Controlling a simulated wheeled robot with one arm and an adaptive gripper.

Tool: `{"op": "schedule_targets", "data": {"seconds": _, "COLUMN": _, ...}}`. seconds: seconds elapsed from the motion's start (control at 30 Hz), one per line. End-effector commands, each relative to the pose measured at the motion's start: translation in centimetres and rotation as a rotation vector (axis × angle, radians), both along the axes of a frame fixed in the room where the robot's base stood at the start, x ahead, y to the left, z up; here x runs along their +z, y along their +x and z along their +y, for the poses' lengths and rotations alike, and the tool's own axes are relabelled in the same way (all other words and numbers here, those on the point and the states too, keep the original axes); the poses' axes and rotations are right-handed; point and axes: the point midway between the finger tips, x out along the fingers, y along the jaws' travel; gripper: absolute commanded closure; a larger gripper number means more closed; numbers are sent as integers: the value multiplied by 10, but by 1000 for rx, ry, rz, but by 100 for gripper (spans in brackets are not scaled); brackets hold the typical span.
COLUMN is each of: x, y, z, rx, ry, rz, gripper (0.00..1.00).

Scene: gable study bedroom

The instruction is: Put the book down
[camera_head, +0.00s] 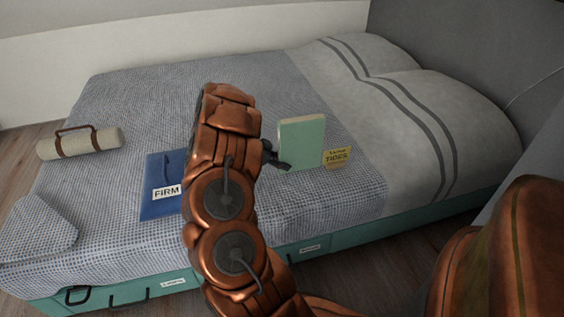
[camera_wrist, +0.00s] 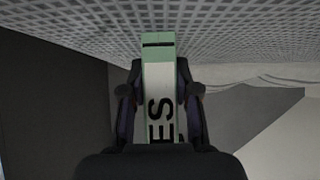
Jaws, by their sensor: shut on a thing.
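A green book (camera_head: 302,143) stands upright over the bed (camera_head: 235,98) in the head view. My gripper (camera_head: 275,156) reaches it from the left and is shut on it. In the wrist view the book's spine (camera_wrist: 160,85), pale with dark letters ending in "ES", sits between the two fingers of my gripper (camera_wrist: 160,100). My arm hides part of the bed left of the book. I cannot tell whether the book's lower edge touches the cover.
A yellow labelled item (camera_head: 337,158) lies just right of the book. A blue "FIRM" item (camera_head: 163,185) lies left of my arm. A rolled mat with straps (camera_head: 80,143) and a cushion (camera_head: 36,228) are farther left. Pillows (camera_head: 420,110) fill the right; bare cover lies behind the book.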

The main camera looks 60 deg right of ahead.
Motion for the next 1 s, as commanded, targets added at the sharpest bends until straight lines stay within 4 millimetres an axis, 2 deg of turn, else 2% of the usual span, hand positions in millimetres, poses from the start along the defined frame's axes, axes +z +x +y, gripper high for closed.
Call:
{"op": "schedule_targets", "data": {"seconds": 0.1, "x": -1, "y": 0, "z": 0, "rx": 1, "ry": -1, "rz": 0, "gripper": 100}}
{"op": "schedule_targets", "data": {"seconds": 0.13, "x": -1, "y": 0, "z": 0, "rx": 1, "ry": -1, "rz": 0, "gripper": 67}}
{"op": "schedule_targets", "data": {"seconds": 0.4, "x": -2, "y": 0, "z": 0, "rx": 0, "ry": -1, "rz": 1, "gripper": 40}}
{"op": "schedule_targets", "data": {"seconds": 0.77, "x": 0, "y": 2, "z": 2, "rx": 0, "ry": 0, "rz": 0, "gripper": 40}}
{"op": "schedule_targets", "data": {"seconds": 1.0, "x": 19, "y": 21, "z": 17, "rx": 5, "ry": 0, "rz": -5, "gripper": 40}}
